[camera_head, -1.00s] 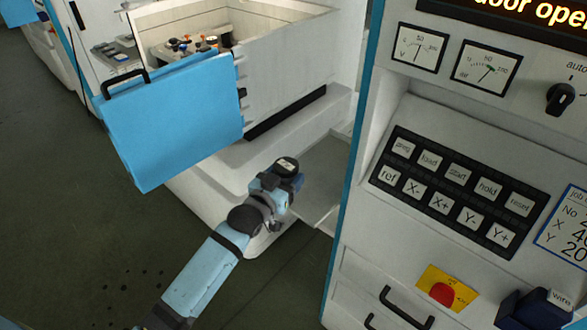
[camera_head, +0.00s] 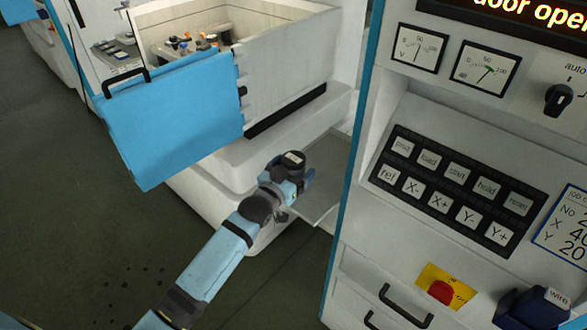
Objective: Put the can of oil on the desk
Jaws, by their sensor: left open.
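I cannot make out a can of oil or a clear desk in the head view. My left arm reaches up from the bottom edge, and my left gripper (camera_head: 303,183) is at its far end, open, beside a low grey shelf (camera_head: 328,172) between the white machine and the control cabinet. The fingers are small and partly hidden by my wrist, and I see nothing held between them. My right gripper is out of the picture.
A blue door (camera_head: 175,120) hangs open on the white machine (camera_head: 285,60). The control cabinet (camera_head: 440,235) with keys and drawer handles fills the right side. Small items (camera_head: 195,42) stand inside the machine's tank.

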